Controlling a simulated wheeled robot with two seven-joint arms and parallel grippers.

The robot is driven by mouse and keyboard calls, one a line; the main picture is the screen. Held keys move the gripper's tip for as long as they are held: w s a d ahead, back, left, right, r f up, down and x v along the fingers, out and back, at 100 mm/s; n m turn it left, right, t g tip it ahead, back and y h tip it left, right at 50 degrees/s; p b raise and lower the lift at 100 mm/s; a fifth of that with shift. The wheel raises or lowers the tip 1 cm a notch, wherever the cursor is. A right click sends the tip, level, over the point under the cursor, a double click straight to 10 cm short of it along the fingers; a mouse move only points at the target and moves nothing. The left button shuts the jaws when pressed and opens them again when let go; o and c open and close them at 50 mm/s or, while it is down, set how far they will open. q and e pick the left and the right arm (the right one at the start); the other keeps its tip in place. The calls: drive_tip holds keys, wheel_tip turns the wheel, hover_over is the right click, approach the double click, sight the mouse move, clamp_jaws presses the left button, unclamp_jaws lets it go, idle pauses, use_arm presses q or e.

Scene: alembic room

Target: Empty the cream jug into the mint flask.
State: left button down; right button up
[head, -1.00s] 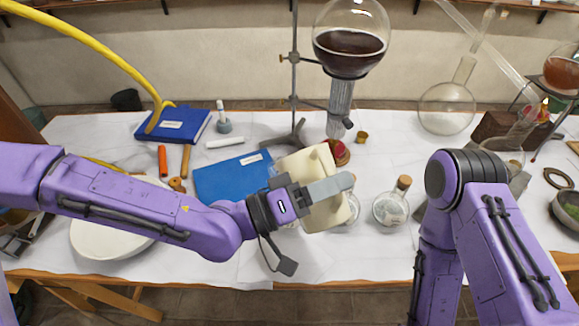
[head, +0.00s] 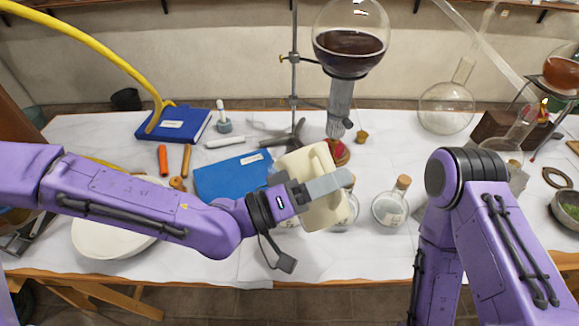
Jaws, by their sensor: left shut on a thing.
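The cream jug (head: 325,213) is held up over the front middle of the table, tilted. My left gripper (head: 322,187) is shut on it, with a grey finger across its near side. I cannot make out a mint colour on any flask. A small clear flask (head: 352,206) is partly hidden behind the jug's right side. A corked clear flask (head: 391,208) stands just right of it. I cannot see any liquid leaving the jug. My right arm is bent at the right, and its gripper is out of view.
A round flask of dark liquid (head: 348,52) hangs on a stand behind the jug. A blue book (head: 230,178) lies left of the jug, and a white dish (head: 100,235) sits under my left arm. A large clear flask (head: 446,108) stands at the back right.

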sight(321, 156)
use_arm(q)
drive_tip(key=shift+w+a+r+n+p, duration=0.2)
drive_tip(key=shift+w+r+n+p, duration=0.15)
drive_tip(key=shift+r+n+p, duration=0.2)
idle(2.1)
drive_tip(key=shift+w+a+r+n+t+p, duration=0.3)
drive_tip(key=shift+w+r+n+p, duration=0.3)
drive_tip(key=shift+r+n+p, duration=0.15)
drive_tip(key=shift+w+a+r+n+t+p, duration=0.2)
drive_tip(key=shift+w+a+r+n+p, duration=0.1)
drive_tip(key=shift+w+r+n+p, duration=0.35)
idle(4.0)
